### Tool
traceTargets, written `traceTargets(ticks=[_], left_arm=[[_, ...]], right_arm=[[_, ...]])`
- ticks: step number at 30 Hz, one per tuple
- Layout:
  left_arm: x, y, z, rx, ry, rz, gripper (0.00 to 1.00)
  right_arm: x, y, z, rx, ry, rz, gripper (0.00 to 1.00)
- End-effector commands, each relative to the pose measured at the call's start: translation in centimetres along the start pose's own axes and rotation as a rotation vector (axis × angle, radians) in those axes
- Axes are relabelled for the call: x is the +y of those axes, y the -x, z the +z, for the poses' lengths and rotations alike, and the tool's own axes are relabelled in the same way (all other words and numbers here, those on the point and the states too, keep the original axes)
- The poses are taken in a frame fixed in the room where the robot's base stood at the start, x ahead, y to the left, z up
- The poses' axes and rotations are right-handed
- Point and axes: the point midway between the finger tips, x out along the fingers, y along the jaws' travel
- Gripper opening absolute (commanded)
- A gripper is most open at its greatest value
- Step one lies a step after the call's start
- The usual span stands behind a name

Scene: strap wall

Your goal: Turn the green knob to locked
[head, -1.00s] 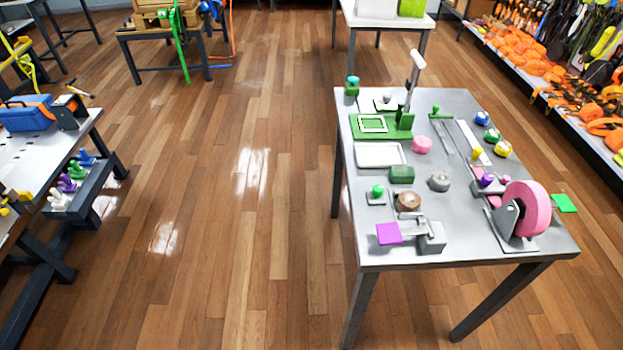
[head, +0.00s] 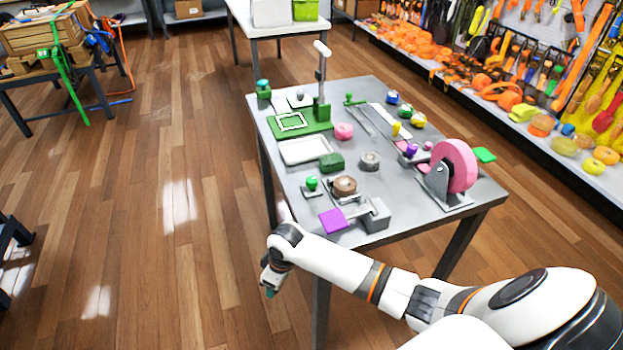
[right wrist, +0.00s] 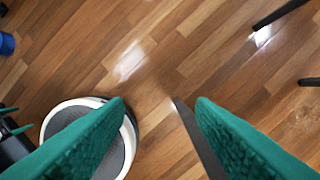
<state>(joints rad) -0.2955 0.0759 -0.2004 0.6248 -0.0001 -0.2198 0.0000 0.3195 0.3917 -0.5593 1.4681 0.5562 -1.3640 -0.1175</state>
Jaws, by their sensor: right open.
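A small green knob (head: 312,183) stands on a small metal plate near the left front part of the grey worktable (head: 290,214). Any locked marking is too small to read. My right arm reaches in from the right, in front of the table. My right gripper (head: 270,281) hangs at the table's front left, apart from the knob. In the right wrist view its green-padded fingers (right wrist: 160,112) are spread and empty above the floor. A dark part with teal tips at that view's left edge may be my left gripper (right wrist: 12,122); its opening is unclear.
Close to the knob are a brown roll (head: 344,186), a purple plate (head: 332,220) and a dark green block (head: 332,162). A tall green lever press (head: 321,108) and a pink wheel (head: 457,166) stand farther off. Floor left of the table is clear.

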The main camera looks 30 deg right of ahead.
Motion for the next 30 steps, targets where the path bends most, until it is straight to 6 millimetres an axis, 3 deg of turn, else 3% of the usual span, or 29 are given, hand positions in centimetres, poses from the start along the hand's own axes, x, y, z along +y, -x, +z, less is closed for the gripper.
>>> traceTargets(ticks=[5, 8, 15, 18, 21, 25, 30], left_arm=[[0.0, -0.7, -0.4, 0.006, 0.000, 0.000, 0.79], [0.0, -1.1, -0.7, 0.009, -0.001, 0.000, 0.79], [0.1, -1.8, -0.9, 0.012, -0.002, 0.002, 0.79], [0.2, -1.8, -1.0, 0.012, -0.002, 0.003, 0.79], [0.2, -1.9, -1.0, 0.012, -0.002, 0.003, 0.79], [0.2, -1.9, -1.0, 0.012, -0.002, 0.003, 0.79], [0.2, -1.7, -0.9, 0.012, -0.002, 0.003, 0.79]], right_arm=[[-3.5, 4.0, 3.0, 0.042, 0.069, -0.017, 0.50], [-6.0, 7.5, 4.5, 0.085, 0.111, -0.030, 0.50], [-14.5, 19.4, 6.3, 0.204, 0.105, -0.058, 0.50], [-17.9, 23.8, 6.3, 0.210, 0.049, -0.058, 0.50], [-20.0, 27.0, 6.1, 0.206, 0.007, -0.051, 0.50], [-21.2, 29.0, 5.8, 0.200, -0.022, -0.044, 0.50], [-21.4, 27.9, 5.5, 0.200, -0.028, -0.040, 0.50]])
